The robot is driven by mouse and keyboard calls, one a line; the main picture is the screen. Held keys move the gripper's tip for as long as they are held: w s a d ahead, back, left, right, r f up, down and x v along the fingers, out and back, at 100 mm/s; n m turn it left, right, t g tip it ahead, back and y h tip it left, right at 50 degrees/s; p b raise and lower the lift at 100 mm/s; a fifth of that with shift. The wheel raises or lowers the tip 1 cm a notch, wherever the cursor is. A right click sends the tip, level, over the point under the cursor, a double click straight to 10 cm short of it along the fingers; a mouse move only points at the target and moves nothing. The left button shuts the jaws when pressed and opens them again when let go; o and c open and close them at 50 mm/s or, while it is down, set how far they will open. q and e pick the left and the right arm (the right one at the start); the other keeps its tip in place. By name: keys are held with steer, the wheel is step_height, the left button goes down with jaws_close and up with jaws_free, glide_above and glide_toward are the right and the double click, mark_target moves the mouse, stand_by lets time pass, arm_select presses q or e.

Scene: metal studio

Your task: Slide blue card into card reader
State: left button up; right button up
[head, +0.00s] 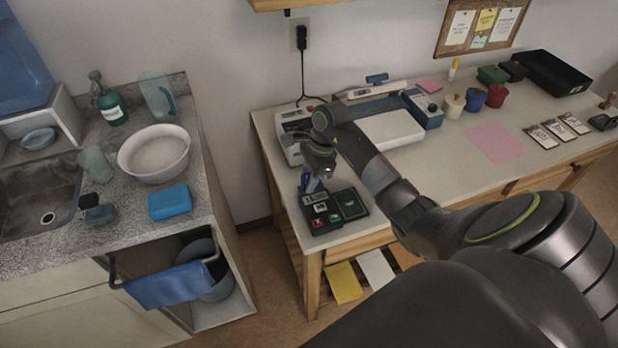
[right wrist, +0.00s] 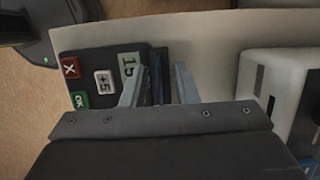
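The card reader (head: 320,222) is a dark terminal with a display and red and green keys, on the near left corner of the desk. The right wrist view shows its face (right wrist: 102,62) with "15" on the display. My right gripper (head: 314,182) is over the far end of the reader, pointing down. In the right wrist view its two fingers (right wrist: 158,85) stand apart. A narrow dark blue strip (right wrist: 158,72), likely the blue card edge-on, shows between them beside the display. Whether it sits in the slot I cannot tell. My left gripper is out of view.
A dark green tray (head: 349,204) lies right beside the reader. A white device (head: 296,128) stands behind it, also at the right in the wrist view (right wrist: 275,90). Pots, a pink sheet (head: 496,142) and cards lie further right. A sink counter (head: 110,220) stands left across a gap.

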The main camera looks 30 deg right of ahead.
steer(key=p+v, duration=0.1)
steer(key=v, duration=1.6)
steer(key=shift+r+p, duration=0.25)
steer(key=shift+p, duration=0.05)
steer(key=shift+w+a, duration=0.1)
